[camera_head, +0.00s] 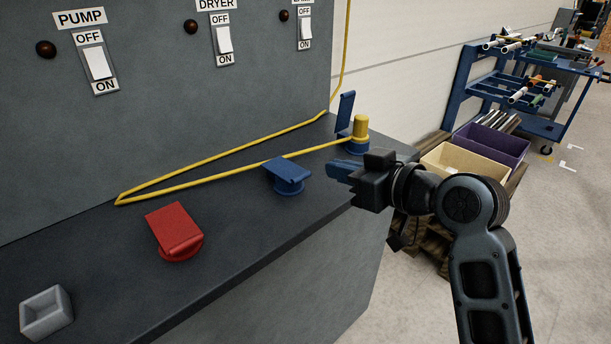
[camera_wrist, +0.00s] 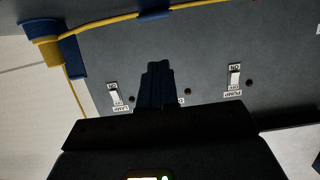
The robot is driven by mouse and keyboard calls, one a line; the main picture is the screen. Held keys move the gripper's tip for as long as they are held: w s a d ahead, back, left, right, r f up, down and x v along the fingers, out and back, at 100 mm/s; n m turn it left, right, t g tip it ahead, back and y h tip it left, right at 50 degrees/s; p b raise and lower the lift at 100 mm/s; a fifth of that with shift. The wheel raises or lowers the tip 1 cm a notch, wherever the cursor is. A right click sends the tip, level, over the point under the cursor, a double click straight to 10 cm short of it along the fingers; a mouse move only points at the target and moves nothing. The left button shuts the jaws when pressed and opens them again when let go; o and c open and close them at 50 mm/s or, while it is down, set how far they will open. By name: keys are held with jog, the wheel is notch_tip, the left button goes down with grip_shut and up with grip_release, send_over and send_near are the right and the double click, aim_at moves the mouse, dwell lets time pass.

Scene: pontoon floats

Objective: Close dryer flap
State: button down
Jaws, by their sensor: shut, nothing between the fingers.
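A blue socket (camera_head: 289,187) in the middle of the grey ledge has its flap (camera_head: 286,170) lying over it, slightly tilted; I cannot tell whether it is fully down. A second blue socket (camera_head: 358,147) at the ledge's right end holds a yellow plug (camera_head: 361,128), and its blue flap (camera_head: 346,110) stands upright. No label on the sockets shows which is the dryer's. My gripper (camera_head: 338,171) is shut and empty, in front of and right of the middle socket, apart from it. Its blue fingers (camera_wrist: 157,82) hide part of the panel in the wrist view.
A red socket with its flap down (camera_head: 175,229) and an open grey box (camera_head: 46,313) are on the ledge. A yellow cable (camera_head: 215,184) loops across it. The panel has PUMP (camera_head: 98,63), DRYER (camera_head: 224,39) and LAMP switches. Bins (camera_head: 462,162) stand at right.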

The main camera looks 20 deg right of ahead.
jog(key=w+f, duration=0.1)
jog(key=w, duration=0.1)
jog(key=w+a+f, duration=0.1)
jog(key=w, duration=0.1)
jog(key=w+a+f, duration=0.1)
jog(key=w+f, duration=0.1)
jog(key=shift+w+f+p, duration=0.1)
jog(key=shift+w+p, duration=0.15)
jog(key=shift+p, duration=0.15)
jog(key=shift+w+f, duration=0.2)
jog(key=shift+f, duration=0.2)
jog(key=shift+f+b, duration=0.9)
jog(key=shift+f, duration=0.2)
jog(key=shift+a, duration=0.1)
